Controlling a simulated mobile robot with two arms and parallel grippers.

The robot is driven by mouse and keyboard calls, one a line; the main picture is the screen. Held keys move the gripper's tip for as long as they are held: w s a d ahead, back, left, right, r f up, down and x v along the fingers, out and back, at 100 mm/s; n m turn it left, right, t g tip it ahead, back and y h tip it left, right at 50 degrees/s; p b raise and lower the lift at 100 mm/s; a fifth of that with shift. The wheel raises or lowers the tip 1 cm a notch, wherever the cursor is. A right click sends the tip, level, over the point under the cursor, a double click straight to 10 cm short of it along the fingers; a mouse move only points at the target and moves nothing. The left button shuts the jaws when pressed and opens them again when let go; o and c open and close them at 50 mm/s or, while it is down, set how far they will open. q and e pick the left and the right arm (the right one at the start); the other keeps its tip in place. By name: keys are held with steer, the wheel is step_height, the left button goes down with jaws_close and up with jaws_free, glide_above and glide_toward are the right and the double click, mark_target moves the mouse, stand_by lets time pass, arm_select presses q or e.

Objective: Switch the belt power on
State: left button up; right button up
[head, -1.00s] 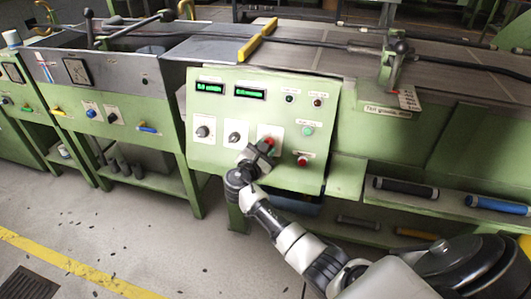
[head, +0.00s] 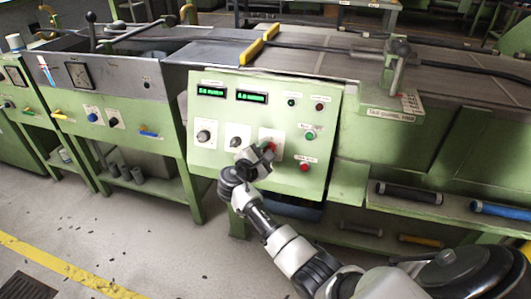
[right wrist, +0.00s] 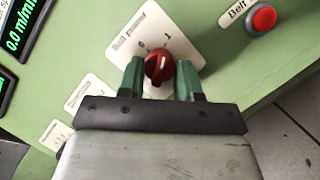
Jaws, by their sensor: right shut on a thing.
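The belt power switch is a red rotary knob (right wrist: 159,66) on a white plate marked 0 and 1, in the right wrist view. Its white pointer line is roughly upright in that picture, towards the 1 side. My right gripper (right wrist: 161,78) has its two green fingers on either side of the knob and is shut on it. In the head view my right gripper (head: 262,157) is at the front of the green control panel (head: 220,168) and hides most of the red knob (head: 270,146). My left gripper is not in view.
A red button (right wrist: 262,18) labelled Belt sits right of the knob in the right wrist view. In the head view there are two black knobs (head: 204,136) to the left, a green button (head: 310,134), and green displays (head: 251,97). A lower shelf holds rollers (head: 409,193).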

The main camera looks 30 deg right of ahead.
steer(key=o, duration=0.9)
steer(key=shift+a, duration=0.1)
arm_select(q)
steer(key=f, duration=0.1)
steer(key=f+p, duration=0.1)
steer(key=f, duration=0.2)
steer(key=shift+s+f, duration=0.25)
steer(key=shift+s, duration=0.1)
arm_select(e)
steer(key=v, duration=1)
steer(key=shift+s+a, duration=0.2)
steer(key=shift+a, duration=0.05)
